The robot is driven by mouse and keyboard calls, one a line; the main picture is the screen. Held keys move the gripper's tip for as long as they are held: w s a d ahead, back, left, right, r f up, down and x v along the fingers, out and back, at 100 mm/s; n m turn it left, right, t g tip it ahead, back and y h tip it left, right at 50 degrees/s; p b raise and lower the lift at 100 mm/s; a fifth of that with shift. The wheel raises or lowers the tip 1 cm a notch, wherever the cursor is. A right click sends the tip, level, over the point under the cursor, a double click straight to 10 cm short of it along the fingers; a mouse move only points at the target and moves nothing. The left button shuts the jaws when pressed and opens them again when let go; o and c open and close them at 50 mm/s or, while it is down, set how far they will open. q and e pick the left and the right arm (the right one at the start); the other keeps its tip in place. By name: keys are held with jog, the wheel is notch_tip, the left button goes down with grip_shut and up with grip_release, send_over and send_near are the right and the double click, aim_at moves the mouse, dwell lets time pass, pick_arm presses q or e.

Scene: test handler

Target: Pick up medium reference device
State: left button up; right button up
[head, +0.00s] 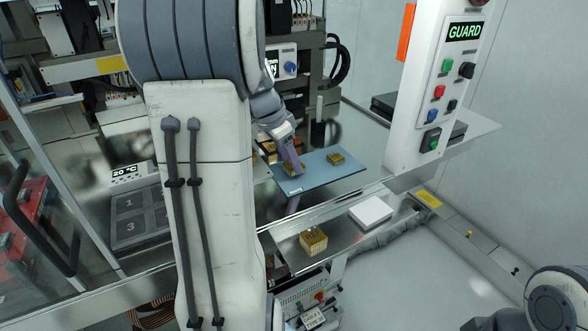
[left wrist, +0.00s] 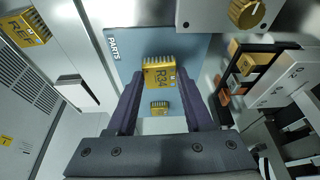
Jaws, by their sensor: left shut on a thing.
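My left gripper (head: 292,160) is over the blue parts mat (head: 318,180), its purple fingers pointing down. It is shut on a gold, ribbed device (left wrist: 159,74) with dark lettering, which sits between the fingertips in the left wrist view. In the head view this device (head: 291,170) is partly hidden by the fingers, and I cannot tell whether it still touches the mat. A second, smaller-looking gold device (head: 335,158) stands on the mat to the right; it also shows between the fingers in the left wrist view (left wrist: 159,107). My right gripper is out of view.
A larger gold block (head: 313,240) and a white box (head: 370,212) stand on the front ledge. Dark open bins (left wrist: 246,65) with gold and copper-coloured pieces lie beside the mat. The guard control post (head: 440,90) rises at the right.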

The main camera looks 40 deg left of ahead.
aim_at(290, 165)
pick_arm(q)
jog(key=shift+r+p, duration=1.2)
jog(key=shift+r, duration=0.65)
